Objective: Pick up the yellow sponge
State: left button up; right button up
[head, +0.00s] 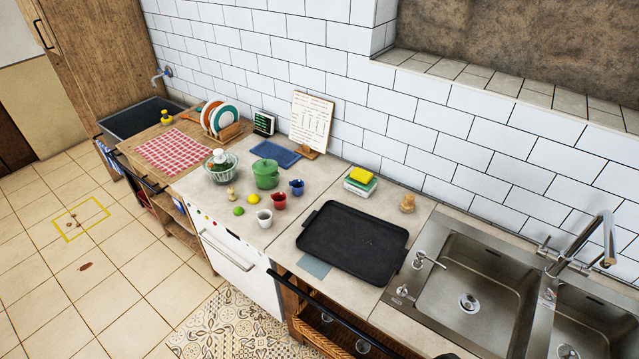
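The yellow sponge (362,175) lies on top of a small green and white stack (359,186) on the counter, near the tiled wall. It is behind the black tray and in front of the wall, with its top and front faces showing. Neither of my grippers is in the head view.
A black tray (352,238) lies in front of the sponge. Left are a green pot (265,174), cups and a recipe board (311,121). A dark rail (330,305) runs along the front.

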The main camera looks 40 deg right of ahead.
aim_at(361, 177)
jog(key=u, duration=0.3)
jog(key=i, duration=1.05)
jog(key=z, duration=0.7)
